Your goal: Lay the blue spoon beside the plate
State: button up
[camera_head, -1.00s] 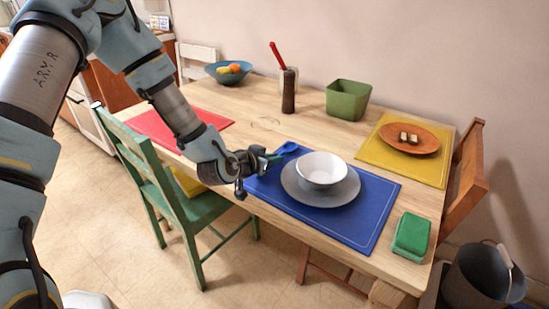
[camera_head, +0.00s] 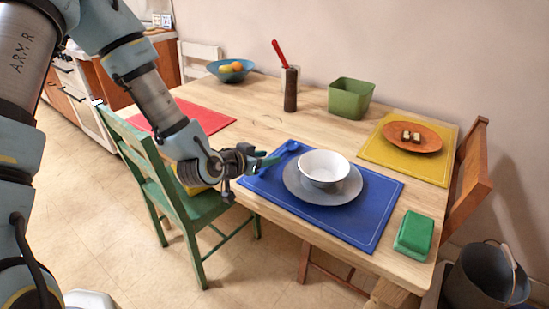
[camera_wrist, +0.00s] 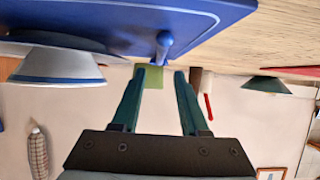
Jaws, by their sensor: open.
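The blue spoon (camera_head: 289,147) lies on the blue placemat (camera_head: 350,234), to the left of the grey plate (camera_head: 340,195). A white bowl (camera_head: 324,168) stands on the plate. My gripper (camera_head: 272,162) is at the mat's left edge, close to the spoon, its fingers apart. In the upside-down wrist view the spoon (camera_wrist: 164,44) shows just beyond the gap between the open fingertips (camera_wrist: 163,70), and nothing is between them. Part of the spoon's handle is hard to make out in the head view, blue on blue near my fingers.
A green butter dish (camera_head: 414,234) is at the table's near right. A yellow mat (camera_head: 375,152) with an orange plate (camera_head: 425,145), a green bin (camera_head: 350,98), a pepper mill (camera_head: 290,90) and a blue fruit bowl (camera_head: 231,70) stand farther back. A green chair (camera_head: 185,205) is below my arm.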

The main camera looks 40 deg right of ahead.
jog(key=v, duration=0.7)
jog(key=shift+b, duration=0.3)
jog(key=w+a+n+t+y, duration=0.1)
jog(key=w+a+n+y, duration=0.4)
jog(key=a, duration=0.6)
jog(key=w+a+n+y, duration=0.1)
jog(key=w+a+y, duration=0.3)
jog(key=w+a, duration=0.5)
jog(key=s+a+r+n+g+y, duration=0.1)
jog(key=s+a+r+n, duration=0.2)
jog(key=a, duration=0.6)
jog(key=s+a+r+n+g+y, duration=0.1)
jog(key=s+a+r+n+y, duration=0.1)
jog(key=a, duration=0.7)
jog(key=s+r+n, duration=0.1)
jog(key=s+n, duration=0.1)
jog(key=n, duration=0.1)
jog(key=shift+s+a+g, duration=0.15)
jog(key=shift+a+g, duration=0.15)
jog(key=shift+g, duration=0.1)
jog(key=shift+r, duration=0.2)
notch_tip(320, 180, up, 4)
jog(key=p, duration=0.4)
jog(key=shift+f, duration=0.1)
